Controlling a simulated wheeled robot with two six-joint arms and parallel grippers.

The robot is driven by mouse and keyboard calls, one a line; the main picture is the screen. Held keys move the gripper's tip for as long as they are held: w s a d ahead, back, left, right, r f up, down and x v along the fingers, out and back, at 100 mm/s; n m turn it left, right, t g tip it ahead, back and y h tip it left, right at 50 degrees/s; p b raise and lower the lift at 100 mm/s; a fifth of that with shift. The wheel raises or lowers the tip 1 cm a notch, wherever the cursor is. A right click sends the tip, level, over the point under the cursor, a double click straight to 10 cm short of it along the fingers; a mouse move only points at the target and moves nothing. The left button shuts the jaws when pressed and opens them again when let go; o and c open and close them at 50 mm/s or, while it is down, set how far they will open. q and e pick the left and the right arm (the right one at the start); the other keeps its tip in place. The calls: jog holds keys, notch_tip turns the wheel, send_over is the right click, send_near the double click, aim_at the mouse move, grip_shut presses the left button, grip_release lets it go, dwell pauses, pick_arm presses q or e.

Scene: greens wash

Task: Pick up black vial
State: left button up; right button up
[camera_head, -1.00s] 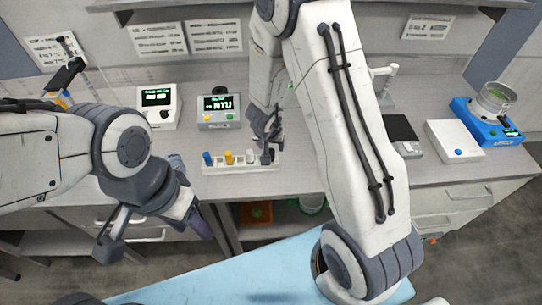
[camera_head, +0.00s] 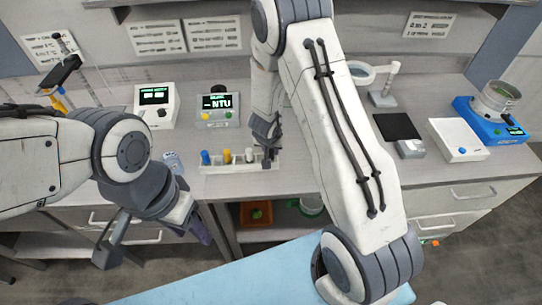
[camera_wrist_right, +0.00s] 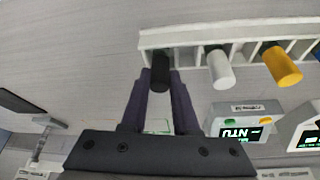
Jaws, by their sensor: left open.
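The black vial (camera_wrist_right: 160,78) stands in the end slot of a white rack (camera_wrist_right: 190,37). In the head view it is at the rack's right end, mostly hidden by my right gripper (camera_head: 267,150). In the right wrist view my right gripper (camera_wrist_right: 160,82) has a fingertip on each side of the vial, very close to it. I cannot tell whether the fingers press on it. My left gripper (camera_head: 192,222) is open and empty, low in front of the counter edge, away from the rack.
The rack (camera_head: 228,168) also holds a white vial (camera_head: 249,155), a yellow vial (camera_head: 227,156) and a blue vial (camera_head: 205,157). Behind it stand two display devices (camera_head: 156,104) (camera_head: 218,108). A black-topped scale (camera_head: 397,127) and a white box (camera_head: 458,140) are at the right.

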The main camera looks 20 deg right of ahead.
grip_shut()
